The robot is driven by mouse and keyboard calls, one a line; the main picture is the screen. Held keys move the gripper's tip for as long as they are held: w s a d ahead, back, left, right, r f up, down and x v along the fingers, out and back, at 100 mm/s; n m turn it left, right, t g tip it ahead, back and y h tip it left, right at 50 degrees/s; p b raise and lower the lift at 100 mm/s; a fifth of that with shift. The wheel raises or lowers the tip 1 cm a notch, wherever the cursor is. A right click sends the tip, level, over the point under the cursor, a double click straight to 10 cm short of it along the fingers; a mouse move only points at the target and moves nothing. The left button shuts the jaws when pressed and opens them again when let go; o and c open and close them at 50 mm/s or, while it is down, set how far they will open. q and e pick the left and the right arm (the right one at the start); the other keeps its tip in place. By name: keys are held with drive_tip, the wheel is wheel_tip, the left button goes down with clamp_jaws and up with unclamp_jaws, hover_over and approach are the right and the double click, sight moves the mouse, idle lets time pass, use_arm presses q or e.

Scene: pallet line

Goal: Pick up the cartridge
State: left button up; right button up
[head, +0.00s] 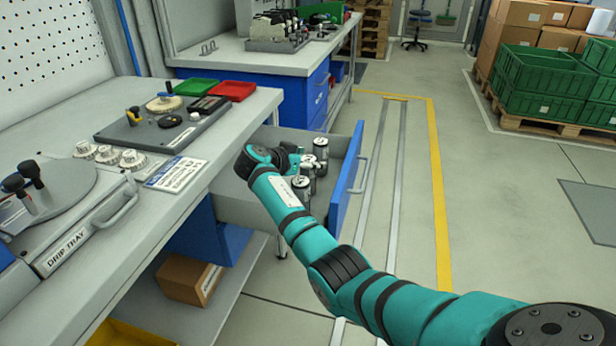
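An open drawer (347,190) with a blue front sticks out from the workbench. Several silver and black cylinders that look like cartridges stand in it: one at the back (320,149), one close by (308,167) and one nearer (301,188). My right arm reaches in from the lower right over the drawer. My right gripper (292,158) is in the drawer area, just left of the back cylinders. The wrist partly hides it, so its fingers and any contact with a cylinder are unclear. My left gripper is out of view.
The workbench (228,146) holds a dark tray with parts (150,132), green (196,87) and red (232,91) bins and a drip tray (75,240). A cardboard box (190,279) sits on the shelf below. The floor right of the drawer is clear.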

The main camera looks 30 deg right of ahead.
clamp_jaws()
idle(0.3)
